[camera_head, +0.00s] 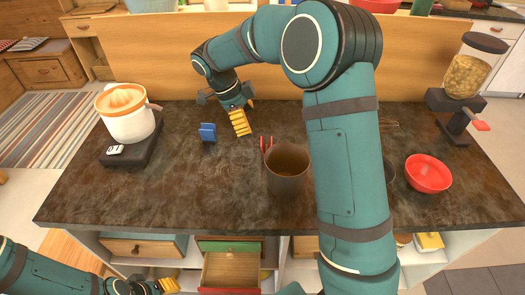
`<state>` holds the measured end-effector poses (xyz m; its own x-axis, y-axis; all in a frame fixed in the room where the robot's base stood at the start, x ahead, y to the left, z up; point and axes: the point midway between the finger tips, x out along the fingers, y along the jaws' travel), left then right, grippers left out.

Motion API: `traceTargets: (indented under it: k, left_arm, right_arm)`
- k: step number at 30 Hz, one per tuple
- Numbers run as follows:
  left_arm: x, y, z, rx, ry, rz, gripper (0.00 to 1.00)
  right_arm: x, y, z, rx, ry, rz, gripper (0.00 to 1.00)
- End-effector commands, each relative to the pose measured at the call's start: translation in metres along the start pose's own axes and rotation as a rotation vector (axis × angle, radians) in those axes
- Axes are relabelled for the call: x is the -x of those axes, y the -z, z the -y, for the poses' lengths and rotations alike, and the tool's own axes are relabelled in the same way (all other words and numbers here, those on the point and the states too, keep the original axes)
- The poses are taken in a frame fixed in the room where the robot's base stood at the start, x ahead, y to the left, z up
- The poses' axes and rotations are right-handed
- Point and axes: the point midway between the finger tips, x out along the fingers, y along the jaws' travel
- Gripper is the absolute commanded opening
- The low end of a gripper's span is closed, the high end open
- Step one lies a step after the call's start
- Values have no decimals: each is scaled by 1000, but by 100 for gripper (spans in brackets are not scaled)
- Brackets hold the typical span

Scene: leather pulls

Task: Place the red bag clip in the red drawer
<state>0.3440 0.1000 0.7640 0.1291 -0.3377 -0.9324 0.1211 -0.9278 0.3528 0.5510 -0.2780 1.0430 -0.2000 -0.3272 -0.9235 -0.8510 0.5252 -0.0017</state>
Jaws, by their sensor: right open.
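The red bag clip (266,143) stands on the dark countertop just behind a brown cup (288,170), which may hide its lower part. My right gripper (245,114) is open above the counter, behind and left of the red clip and apart from it. Its yellow fingers point down. The red drawer (230,271) is pulled out below the counter's front edge, with its red front at the bottom of the picture. Its visible inside looks empty. My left gripper (168,285) is low at the left, beside the drawer; its opening is unclear.
A blue clip (208,132) stands left of my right gripper. A juicer (126,112) is at the left, a red bowl (428,173) and a dispenser (470,72) at the right. A green-fronted drawer (230,247) is above the red one. The counter's front left is clear.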

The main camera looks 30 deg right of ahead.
Motion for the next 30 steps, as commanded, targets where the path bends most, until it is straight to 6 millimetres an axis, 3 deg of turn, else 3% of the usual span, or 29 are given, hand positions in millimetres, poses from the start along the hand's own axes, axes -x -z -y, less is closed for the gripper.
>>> traceTargets:
  k: [3,7,17,25,30]
  left_arm:
    - [-5,-1,2,-1,0,3,43]
    - [-8,-2,3,-2,0,3,43]
    - [-11,-1,4,-2,0,1,43]
    - [-18,0,7,-2,0,-3,43]
    - [-19,0,7,-2,0,-4,43]
  right_arm:
    - [-27,0,-1,2,-4,-3,85]
    - [-48,0,-1,2,-3,-1,85]
    - [-69,0,-1,3,-2,0,85]
    - [-105,3,-2,4,-2,0,85]
    - [-115,3,-2,3,0,1,85]
